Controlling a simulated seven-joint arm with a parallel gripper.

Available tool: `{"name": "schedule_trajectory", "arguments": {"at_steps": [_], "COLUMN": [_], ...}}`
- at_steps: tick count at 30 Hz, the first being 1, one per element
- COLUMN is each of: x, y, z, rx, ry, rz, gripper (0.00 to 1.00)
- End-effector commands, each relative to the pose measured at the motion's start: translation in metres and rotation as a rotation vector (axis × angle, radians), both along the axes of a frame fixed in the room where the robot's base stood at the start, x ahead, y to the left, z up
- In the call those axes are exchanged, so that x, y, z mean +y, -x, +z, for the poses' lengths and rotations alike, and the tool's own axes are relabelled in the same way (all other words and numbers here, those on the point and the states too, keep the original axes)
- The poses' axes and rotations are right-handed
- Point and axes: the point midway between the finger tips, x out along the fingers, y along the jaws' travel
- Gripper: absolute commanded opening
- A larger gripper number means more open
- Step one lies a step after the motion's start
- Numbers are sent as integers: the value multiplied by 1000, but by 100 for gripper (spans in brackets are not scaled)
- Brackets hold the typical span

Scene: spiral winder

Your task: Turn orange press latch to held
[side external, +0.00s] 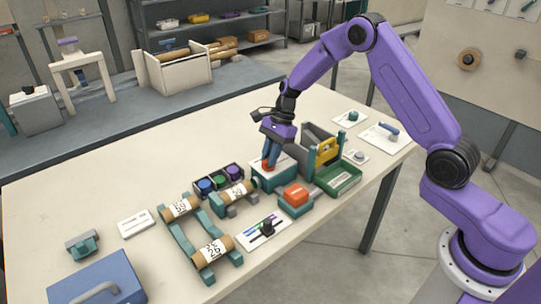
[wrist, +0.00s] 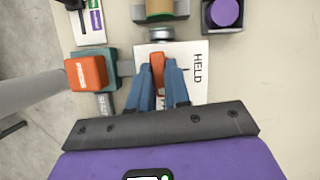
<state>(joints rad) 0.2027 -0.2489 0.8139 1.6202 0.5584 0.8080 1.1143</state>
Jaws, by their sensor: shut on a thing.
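The orange press latch (wrist: 157,68) is a narrow upright handle over a white plate (wrist: 198,88) printed HELD, shown in the wrist view. My gripper (wrist: 158,80) has its two blue fingers shut on the latch, one on each side. The word HELD is to the right of the latch. In the side view the latch (side external: 265,164) shows as a small orange piece below my gripper (side external: 269,158), at the teal and white box (side external: 268,182). The fingers hide part of the latch and plate, so its exact angle is hard to tell.
The table's left rear is clear.

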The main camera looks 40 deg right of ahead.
Motion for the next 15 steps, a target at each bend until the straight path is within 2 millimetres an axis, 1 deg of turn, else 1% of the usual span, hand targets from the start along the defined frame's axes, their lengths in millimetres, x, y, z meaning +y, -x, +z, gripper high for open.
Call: {"name": "schedule_trajectory", "arguments": {"at_steps": [5,15], "x": [0,0], "y": [-1,-3], "z": [-2,-2], "rx": [1,0], "ry": [2,3], "rz": [126,447], "gripper": [0,0]}}
